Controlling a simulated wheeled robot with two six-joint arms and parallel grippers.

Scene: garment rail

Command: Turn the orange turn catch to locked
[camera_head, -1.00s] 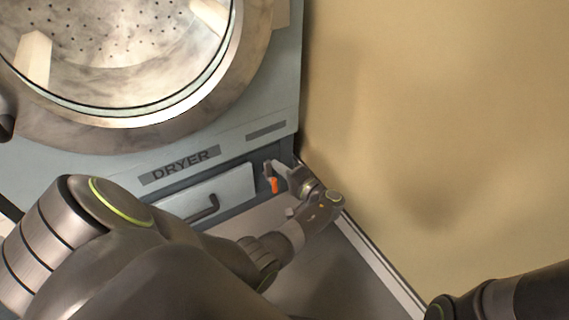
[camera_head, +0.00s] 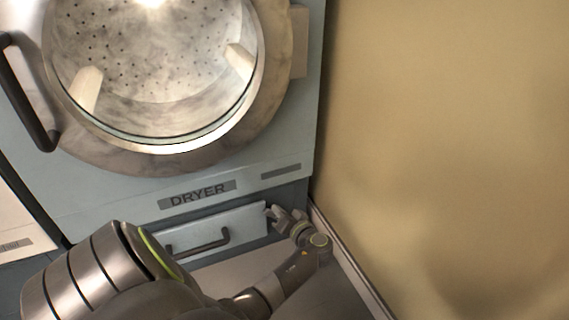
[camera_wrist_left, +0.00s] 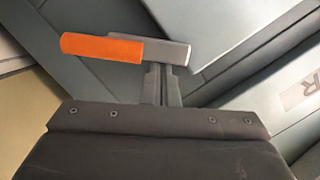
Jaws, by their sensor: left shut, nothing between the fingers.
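The orange turn catch (camera_wrist_left: 102,47) shows in the left wrist view as a bar, orange at its left end and grey at its right end. It lies nearly level in that picture, with a slight tilt. My left gripper (camera_wrist_left: 161,75) is shut and empty, its fingertips right at the grey part of the catch; I cannot tell if they touch. In the head view my left gripper (camera_head: 272,212) is at the right end of the dryer's lower panel, and no orange of the catch can be made out there. My right gripper is not in view.
The dryer (camera_head: 110,190) has a round glass door above and a drawer (camera_head: 245,226) with a dark handle left of my gripper. A tan wall (camera_head: 450,150) stands close on the right, with a pale skirting strip at its foot.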

